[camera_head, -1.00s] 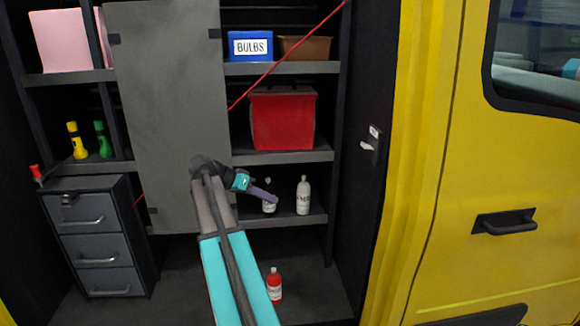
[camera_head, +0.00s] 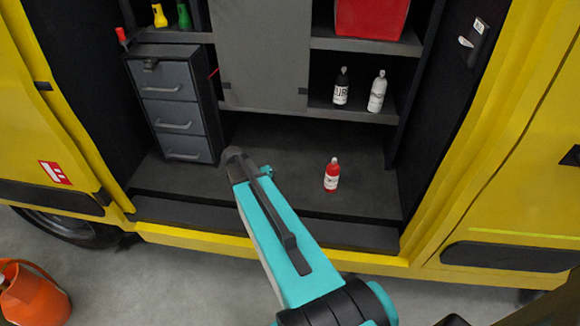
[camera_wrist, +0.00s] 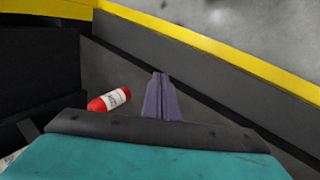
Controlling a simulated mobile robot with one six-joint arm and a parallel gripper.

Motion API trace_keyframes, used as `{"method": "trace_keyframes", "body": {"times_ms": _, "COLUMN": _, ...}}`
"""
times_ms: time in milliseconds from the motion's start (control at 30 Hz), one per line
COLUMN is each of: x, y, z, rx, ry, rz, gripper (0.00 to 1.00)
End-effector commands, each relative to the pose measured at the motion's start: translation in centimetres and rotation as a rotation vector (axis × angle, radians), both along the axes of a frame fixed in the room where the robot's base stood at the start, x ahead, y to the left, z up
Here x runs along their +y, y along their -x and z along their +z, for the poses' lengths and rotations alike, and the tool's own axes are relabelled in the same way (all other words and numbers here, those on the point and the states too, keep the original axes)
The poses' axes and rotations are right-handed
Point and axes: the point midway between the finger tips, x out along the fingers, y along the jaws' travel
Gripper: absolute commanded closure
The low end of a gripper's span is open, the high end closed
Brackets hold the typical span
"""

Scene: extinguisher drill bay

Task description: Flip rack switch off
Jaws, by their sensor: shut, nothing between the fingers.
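The rack switch (camera_head: 476,42) is a black plate with a pale lever and a small white label. It is on the dark right inner wall of the bay, at the upper right of the head view. It does not show in the wrist view. My gripper (camera_wrist: 161,96) shows in the wrist view with its purple-grey fingers together and nothing between them. It is low in the bay, well below and left of the switch, touching nothing that I can see. In the head view my arm hides its fingers.
A red bottle (camera_head: 332,176) stands on the bay floor near my arm; it also shows in the wrist view (camera_wrist: 109,99). Dark and white bottles (camera_head: 377,92) stand on the shelf above. A grey drawer unit (camera_head: 174,105) is at left. An orange object (camera_head: 32,295) is outside, lower left.

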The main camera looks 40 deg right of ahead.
Motion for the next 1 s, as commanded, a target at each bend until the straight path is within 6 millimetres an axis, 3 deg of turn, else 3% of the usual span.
{"method": "trace_keyframes", "body": {"times_ms": 100, "x": 3.8, "y": 1.7, "z": -3.8, "rx": 0.038, "ry": -0.080, "rz": 0.077, "gripper": 1.00}}
{"method": "trace_keyframes", "body": {"times_ms": 500, "x": 15.2, "y": 8.6, "z": -13.8, "rx": 0.150, "ry": -0.337, "rz": 0.304, "gripper": 1.00}}
{"method": "trace_keyframes", "body": {"times_ms": 800, "x": 22.6, "y": 15.7, "z": -19.2, "rx": 0.226, "ry": -0.517, "rz": 0.447, "gripper": 1.00}}
{"method": "trace_keyframes", "body": {"times_ms": 1000, "x": 26.2, "y": 20.3, "z": -21.5, "rx": 0.268, "ry": -0.618, "rz": 0.519, "gripper": 1.00}}
